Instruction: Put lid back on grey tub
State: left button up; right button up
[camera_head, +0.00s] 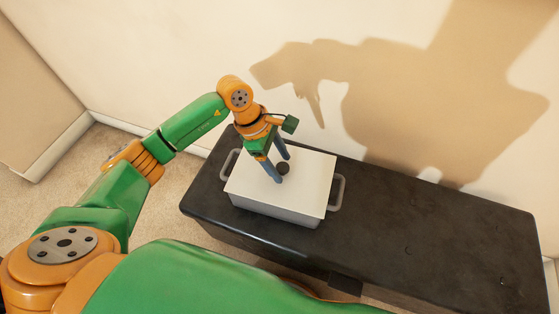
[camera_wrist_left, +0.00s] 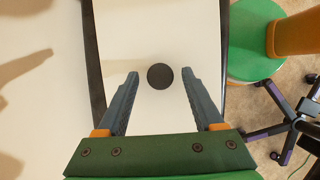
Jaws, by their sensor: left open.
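The grey tub (camera_head: 275,217) stands on a dark table and has a handle at each end. The flat white lid (camera_head: 310,177) lies over the tub's top, roughly square with it; I cannot tell if it is fully seated. A dark round knob (camera_head: 283,168) is at the lid's middle. My left gripper (camera_head: 281,170) points down at the lid, open, with its blue fingers on either side of the knob. In the left wrist view the knob (camera_wrist_left: 160,77) shows between the two fingertips with gaps on both sides. My right gripper is not in view.
The dark table (camera_head: 430,225) is bare to the right of the tub. A pale wall (camera_head: 180,45) stands behind the table, with my shadow on it. Carpet (camera_head: 60,185) shows at the left.

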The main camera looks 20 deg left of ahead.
pick_arm(q)
jog(key=v, duration=1.2)
jog(key=shift+p, duration=0.3)
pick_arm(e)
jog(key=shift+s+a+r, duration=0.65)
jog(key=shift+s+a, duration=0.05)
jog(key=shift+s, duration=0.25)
pick_arm(q)
jog(key=shift+r, duration=0.1)
